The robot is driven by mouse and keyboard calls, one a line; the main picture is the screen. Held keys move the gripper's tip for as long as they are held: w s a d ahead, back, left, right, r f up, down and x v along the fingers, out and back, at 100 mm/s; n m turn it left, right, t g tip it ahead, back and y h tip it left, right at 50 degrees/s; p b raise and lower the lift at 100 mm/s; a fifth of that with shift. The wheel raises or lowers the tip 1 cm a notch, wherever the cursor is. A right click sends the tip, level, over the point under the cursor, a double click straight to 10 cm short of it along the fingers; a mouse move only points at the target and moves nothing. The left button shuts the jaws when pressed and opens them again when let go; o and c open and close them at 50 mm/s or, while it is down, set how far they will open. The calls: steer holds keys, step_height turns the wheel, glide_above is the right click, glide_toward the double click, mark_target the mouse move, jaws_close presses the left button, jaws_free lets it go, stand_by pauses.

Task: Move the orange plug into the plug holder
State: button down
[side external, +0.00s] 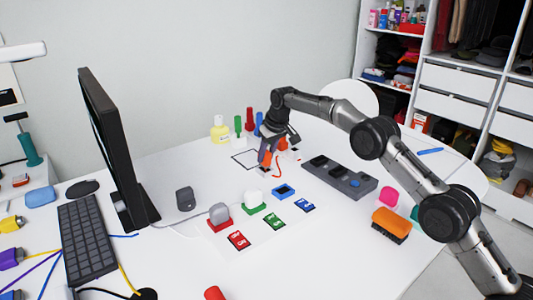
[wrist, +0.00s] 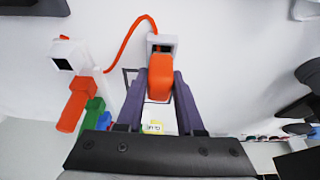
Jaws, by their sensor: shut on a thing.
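My gripper (side external: 266,155) is shut on the orange plug (wrist: 160,78), low over the back of the white table. In the wrist view the plug sits between the two purple fingers. A white block with a dark opening (wrist: 168,42) lies at the plug's far end; whether they are joined I cannot tell. An orange cable (wrist: 123,45) curves from there to the left. A second white block with a dark square (wrist: 78,54) is at its left. Which thing is the plug holder is unclear; an empty blue frame (side external: 283,191) lies in front of my gripper.
Red, green and blue upright items and a yellow bottle (side external: 220,128) stand behind. A dark power strip (side external: 340,175) is to the right. Grey and white blocks (side external: 253,197) sit in front, with coloured cards. A monitor (side external: 112,145) stands left.

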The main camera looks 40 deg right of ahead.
steer(key=shift+f, duration=1.1)
steer(key=shift+c, duration=2.3)
jaws_free()
steer(key=v, duration=1.4)
